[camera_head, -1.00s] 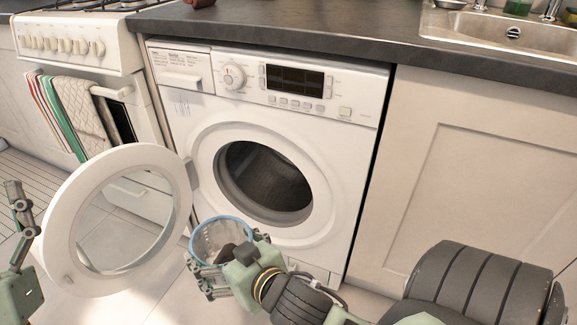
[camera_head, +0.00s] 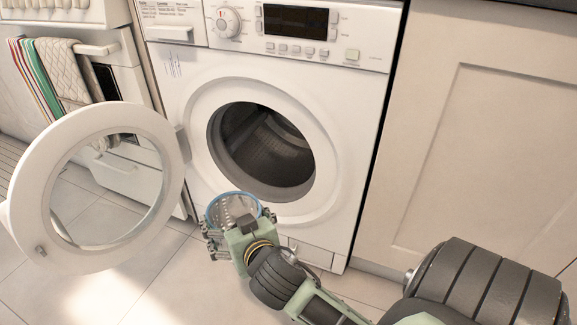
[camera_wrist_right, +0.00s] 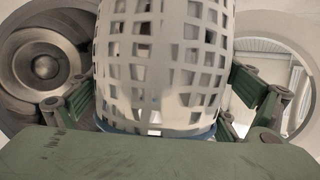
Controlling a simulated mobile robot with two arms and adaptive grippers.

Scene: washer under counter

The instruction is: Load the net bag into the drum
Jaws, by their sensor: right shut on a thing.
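The net bag (camera_head: 232,208) is a white mesh shape with a blue rim, in front of the washer's lower left. It fills the middle of the right wrist view (camera_wrist_right: 165,60), where its mesh holes show. My right gripper (camera_head: 238,226) is shut on the net bag and holds it below and left of the drum opening, outside it. The gripper's fingers flank the bag in the right wrist view. The dark drum (camera_head: 265,150) is open and its visible inside looks empty. The round washer door (camera_head: 32,190) is swung wide open to the left. My left gripper is out of view.
The washer front (camera_head: 345,130) stands between a cooker with hanging towels (camera_head: 65,75) and a plain cupboard door (camera_head: 480,160). The open door ring stands left of the bag. The tiled floor (camera_head: 165,285) in front is clear.

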